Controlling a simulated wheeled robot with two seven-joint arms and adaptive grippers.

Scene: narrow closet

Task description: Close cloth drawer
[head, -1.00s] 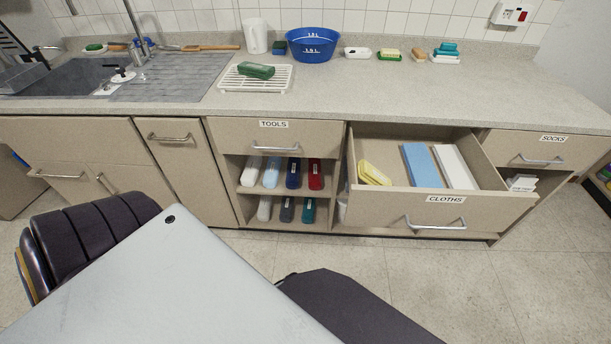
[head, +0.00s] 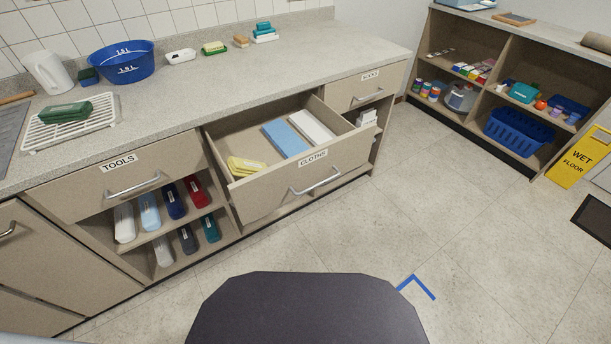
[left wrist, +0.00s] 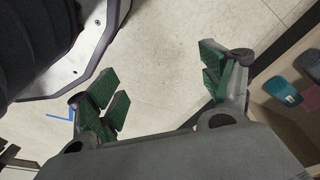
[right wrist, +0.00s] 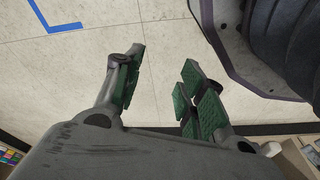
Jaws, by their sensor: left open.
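The cloth drawer (head: 262,198), labelled CLOTHS, is pulled out from the counter in the head view. A silver bar handle (head: 315,181) runs across its front. Inside lie yellow cloths (head: 247,166), a blue cloth (head: 285,138) and a white cloth (head: 312,127). Neither gripper shows in the head view. In the left wrist view my left gripper (left wrist: 165,95) is open and empty, with floor between its fingers and a shelf of bottles at the right. In the right wrist view my right gripper (right wrist: 157,95) is open and empty above the floor. Neither touches the drawer.
The TOOLS drawer (head: 120,181) is shut, above shelves of bottles. The SOCKS drawer (head: 366,89) is shut too. A yellow wet floor sign (head: 582,158) stands at the right by open shelving (head: 470,75). The floor (head: 440,205) before the drawer is clear.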

